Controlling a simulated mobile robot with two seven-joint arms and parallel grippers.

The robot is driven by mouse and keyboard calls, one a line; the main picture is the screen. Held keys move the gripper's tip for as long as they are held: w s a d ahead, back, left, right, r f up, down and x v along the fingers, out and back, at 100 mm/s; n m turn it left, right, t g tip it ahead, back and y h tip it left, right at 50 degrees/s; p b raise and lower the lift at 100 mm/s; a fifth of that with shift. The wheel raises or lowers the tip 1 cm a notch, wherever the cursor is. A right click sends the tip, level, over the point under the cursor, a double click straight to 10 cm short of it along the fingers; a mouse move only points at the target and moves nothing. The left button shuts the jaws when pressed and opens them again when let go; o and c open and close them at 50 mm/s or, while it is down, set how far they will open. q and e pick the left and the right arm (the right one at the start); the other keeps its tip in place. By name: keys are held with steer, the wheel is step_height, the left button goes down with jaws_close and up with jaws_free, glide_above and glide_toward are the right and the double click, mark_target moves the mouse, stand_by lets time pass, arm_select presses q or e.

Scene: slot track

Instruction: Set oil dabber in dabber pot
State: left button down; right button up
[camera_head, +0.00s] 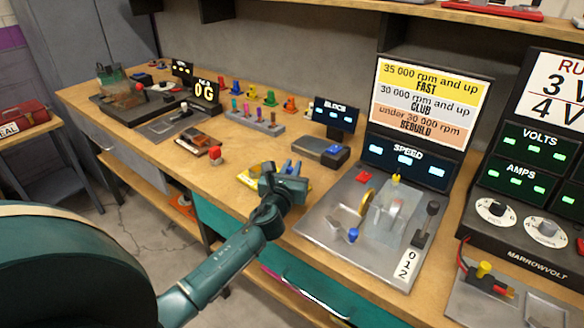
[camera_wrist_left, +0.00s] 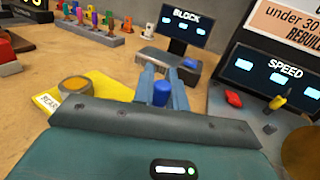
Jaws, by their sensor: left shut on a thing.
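My left gripper (camera_head: 291,168) is over the workbench. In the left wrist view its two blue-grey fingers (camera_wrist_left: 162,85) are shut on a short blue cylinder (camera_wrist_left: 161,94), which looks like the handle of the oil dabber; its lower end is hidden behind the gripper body. A round pot with an amber top (camera_wrist_left: 75,86), probably the dabber pot, stands on a yellow mat (camera_wrist_left: 105,86) left of the fingers. The mat also shows in the head view (camera_head: 246,178), left of the gripper, which hides much of it. The dabber is apart from the pot. My right gripper is out of view.
A metal speed rig (camera_head: 320,228) with a clear guard stands right of the gripper. The block device (camera_head: 315,149) is just behind it. A rack of coloured pieces (camera_head: 255,122) and a red button (camera_head: 216,155) are farther left. Bare bench lies left of the mat.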

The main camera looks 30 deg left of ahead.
arm_select(q)
steer(key=shift+f, duration=0.2)
stand_by(0.6)
steer(key=c, duration=1.3)
jaws_free()
steer(key=shift+c, duration=0.2)
